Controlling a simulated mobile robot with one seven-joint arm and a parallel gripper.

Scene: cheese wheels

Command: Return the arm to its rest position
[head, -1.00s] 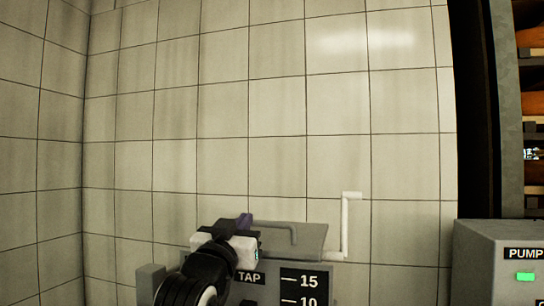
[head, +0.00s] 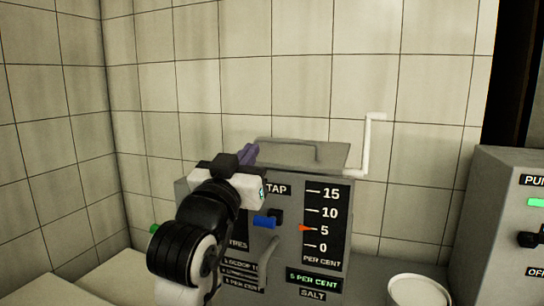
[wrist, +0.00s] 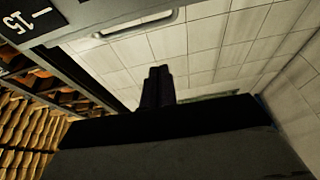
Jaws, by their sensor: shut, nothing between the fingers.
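My arm (head: 208,230) is raised in front of a grey brine machine, bent, with its wrist by the TAP label. My gripper (head: 248,153) has dark purple fingers, which point up and away, close to the left end of the machine's lid. In the wrist view the gripper's fingers (wrist: 157,86) are together and empty. I cannot tell whether the fingers touch the lid.
The grey machine (head: 240,215) has a scale with an orange pointer (head: 306,228) near 5, a blue lever (head: 264,222) and a white crank (head: 367,145). A white round tub (head: 418,290) stands at lower right. The PUMP box (head: 500,220) is at right. Tiled walls stand behind.

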